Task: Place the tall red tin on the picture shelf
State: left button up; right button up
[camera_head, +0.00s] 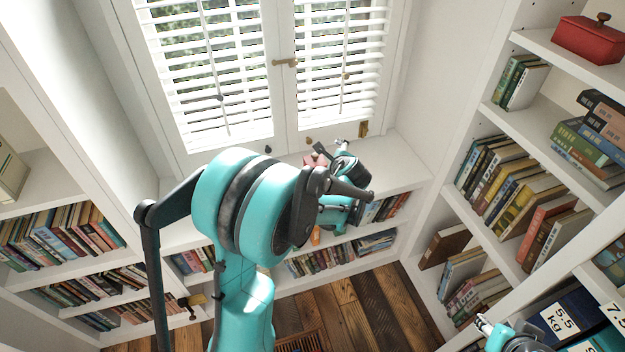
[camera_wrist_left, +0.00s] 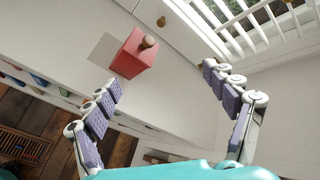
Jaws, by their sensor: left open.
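A red tin (camera_wrist_left: 133,57) with a round wooden knob stands on the white window ledge (camera_head: 398,178). In the head view only a small pinkish-red part of the tin (camera_head: 312,160) shows beside my left gripper (camera_head: 330,149). In the left wrist view my left gripper (camera_wrist_left: 160,77) is open and empty, with the tin beyond its fingertips, nearer the left finger. No contact shows. My right gripper (camera_head: 484,323) is at the lower right, partly cut off, and its jaws are unclear. I cannot tell which surface is the picture shelf.
A wide red box (camera_head: 592,38) with a knob sits on the upper right shelf. Bookcases with books (camera_head: 510,190) line the right, and more books (camera_head: 62,236) are at left. Shuttered windows (camera_head: 210,75) rise behind the ledge. My left arm hides the middle.

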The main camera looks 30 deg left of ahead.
pick_arm(q)
jog(key=w+a+f+m+y+b, duration=0.1)
jog(key=w+a+f+m, duration=0.2)
jog(key=a+f, duration=0.1)
jog(key=w+a+f+m+y+b, duration=0.1)
jog(key=w+a+f+m+b, duration=0.1)
jog(key=f, duration=0.5)
jog(key=w+a+f+m+t+y+b, duration=0.1)
jog(key=w+a+f+m+b, duration=0.1)
jog(key=w+a+f+m, duration=0.2)
jog(key=shift+w+a+f+m+y, duration=0.2)
jog(key=shift+w+a+f, duration=0.2)
jog(key=shift+a+f, duration=0.3)
jog(key=shift+w+a+f+m+y, duration=0.15)
jog(key=shift+w+a+f, duration=0.3)
jog(key=shift+a, duration=0.45)
jog(key=shift+w+a, duration=0.2)
jog(key=shift+a, duration=0.05)
jog(key=shift+r, duration=0.15)
jog(key=c, duration=1.9)
